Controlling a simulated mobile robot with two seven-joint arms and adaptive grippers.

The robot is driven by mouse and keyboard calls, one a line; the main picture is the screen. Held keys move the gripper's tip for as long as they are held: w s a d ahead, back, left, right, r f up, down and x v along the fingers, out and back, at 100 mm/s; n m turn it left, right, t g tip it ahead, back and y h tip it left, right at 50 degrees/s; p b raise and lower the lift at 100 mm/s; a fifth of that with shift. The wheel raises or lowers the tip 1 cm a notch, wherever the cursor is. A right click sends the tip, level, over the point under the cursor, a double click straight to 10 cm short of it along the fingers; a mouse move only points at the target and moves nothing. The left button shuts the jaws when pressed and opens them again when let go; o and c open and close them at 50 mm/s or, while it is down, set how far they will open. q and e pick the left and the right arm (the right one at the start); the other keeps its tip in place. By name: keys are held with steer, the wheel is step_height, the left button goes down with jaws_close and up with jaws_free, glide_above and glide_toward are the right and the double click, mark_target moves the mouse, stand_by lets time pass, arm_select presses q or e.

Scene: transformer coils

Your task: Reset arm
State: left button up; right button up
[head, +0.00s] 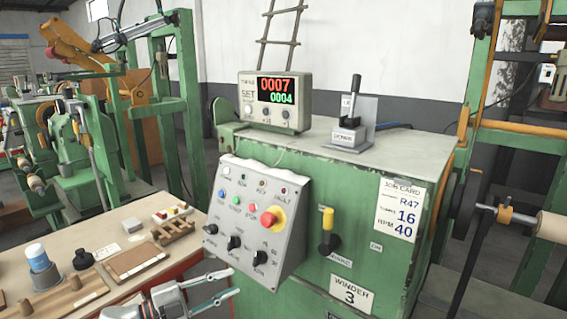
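My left gripper (235,281) is at the lower middle, in front of the winder's lower left front. Its two fingers are spread, with nothing between them. My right gripper is not in view. The green winder (345,217) carries a grey sloped control panel (257,235) with coloured buttons, black knobs and a red mushroom button (269,219) on yellow. A counter box (275,102) on top reads 0007 in red and 0004 in green. A black-handled lever (353,101) stands upright on the top. A yellow-handled lever (327,220) points up on the front.
A workbench (110,250) at the left holds a blue-topped cup (40,262), a dark bottle (83,259), wooden boards and a slotted block (173,231). A job card (400,209) is on the winder front. A roll on a shaft (540,224) is at the right.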

arm_select(q)
steer(key=s+d+f+n+t+y, duration=0.2)
steer(key=s+f+n+t+y, duration=0.3)
steer(key=s+f+n, duration=0.55)
steer(key=s+a+f+n+g+y, duration=0.2)
steer(key=s+a+f+n+y, duration=0.1)
steer(key=s+f, duration=0.4)
steer(key=s+a+f+n+g+y, duration=0.2)
steer(key=s+a+f+n+y, duration=0.2)
steer(key=s, duration=0.9)
step_height(320, 180, down, 4)
steer(key=shift+f+n+p, duration=0.1)
steer(key=shift+n+p, duration=0.25)
steer(key=shift+n, duration=0.7)
